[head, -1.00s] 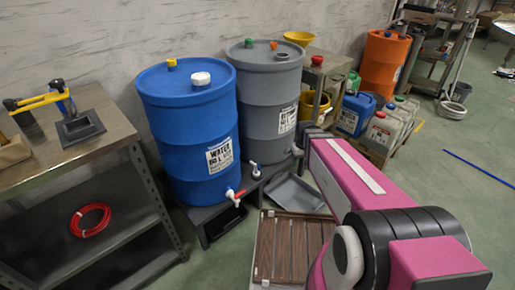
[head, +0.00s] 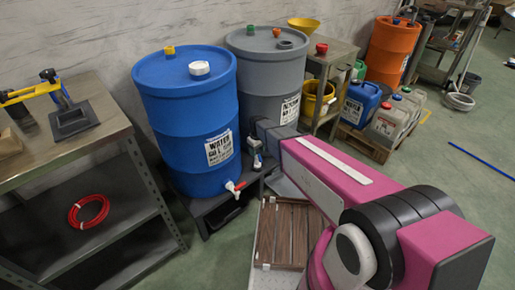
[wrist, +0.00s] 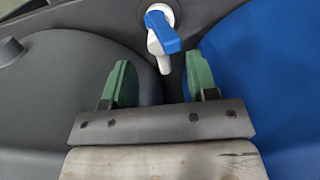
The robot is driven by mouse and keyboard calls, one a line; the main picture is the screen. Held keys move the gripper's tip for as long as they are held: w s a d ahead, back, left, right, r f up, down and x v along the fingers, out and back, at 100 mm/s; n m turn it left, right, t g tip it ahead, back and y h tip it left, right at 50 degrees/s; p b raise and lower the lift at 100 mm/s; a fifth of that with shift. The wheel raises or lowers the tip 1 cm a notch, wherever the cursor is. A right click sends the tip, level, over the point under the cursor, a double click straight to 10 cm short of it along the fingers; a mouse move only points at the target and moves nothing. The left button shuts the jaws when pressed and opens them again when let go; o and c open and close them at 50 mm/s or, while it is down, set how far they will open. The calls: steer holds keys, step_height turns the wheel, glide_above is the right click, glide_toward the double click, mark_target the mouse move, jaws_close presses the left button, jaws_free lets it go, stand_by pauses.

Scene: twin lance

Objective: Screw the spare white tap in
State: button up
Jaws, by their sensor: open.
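The white tap with a blue lever (wrist: 160,38) shows at the top of the wrist view, between the two barrels. My gripper (wrist: 160,82) is open, its green fingertips apart with nothing between them; the tap lies just beyond them. In the head view my gripper (head: 257,155) is low between the barrels and hides most of that tap. The blue water barrel (head: 185,120) stands on a dark stand. A white tap with a red lever (head: 235,188) sticks out of its lower front. The grey barrel (head: 265,85) stands behind to the right; my arm covers its lower front.
A metal workbench (head: 92,148) is at the left, with a red hose coil (head: 88,211) on its shelf. A wooden slatted crate (head: 290,232) lies on the floor in front. Jerrycans (head: 385,125) and an orange barrel (head: 387,58) stand behind. Floor at right is open.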

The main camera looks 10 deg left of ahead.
mark_target(257, 160)
steer(key=shift+f, duration=4.05)
jaws_close()
steer(key=shift+r, duration=0.15)
steer(key=shift+s+d+r, duration=0.1)
steer(key=shift+r, duration=1.6)
steer(key=shift+s+d+r, duration=0.1)
steer(key=shift+r, duration=1.6)
